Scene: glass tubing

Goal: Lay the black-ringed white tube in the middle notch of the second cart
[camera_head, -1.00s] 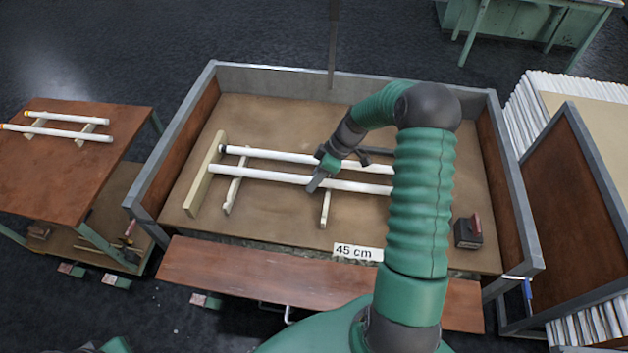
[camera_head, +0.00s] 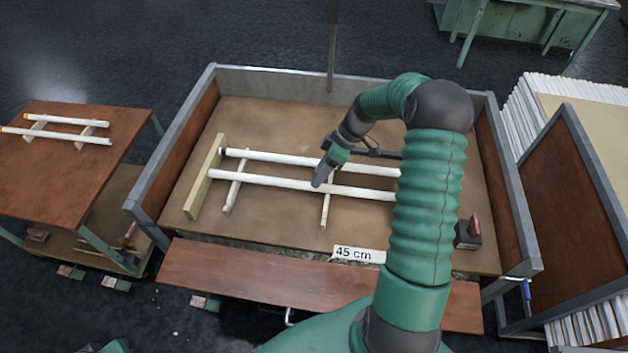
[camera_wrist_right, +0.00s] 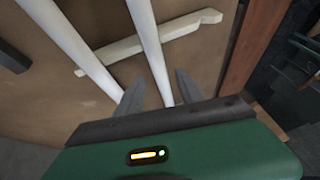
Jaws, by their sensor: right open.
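The black-ringed white tube (camera_head: 275,158), with a dark ring at its left end, lies across two pale wooden supports in the large tray (camera_head: 455,258). A second, plain white tube (camera_head: 265,181) lies parallel and nearer to me. My right gripper (camera_head: 319,183) is open at this nearer tube. In the right wrist view the nearer tube (camera_wrist_right: 146,35) runs between the gripper's fingers (camera_wrist_right: 157,96), with no clear grip on it. The ringed tube (camera_wrist_right: 72,45) appears left of the fingers there. The right ends of the tubes are hidden behind my arm. My left gripper is out of view.
A reddish-brown cart (camera_head: 45,185) at left carries two white tubes on wooden supports. A stop board (camera_head: 204,178) stands by the tubes' left ends. A "45 cm" sign (camera_head: 358,254) is at the tray's front; a dark block (camera_head: 467,238) sits at right. The tray's walls are raised.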

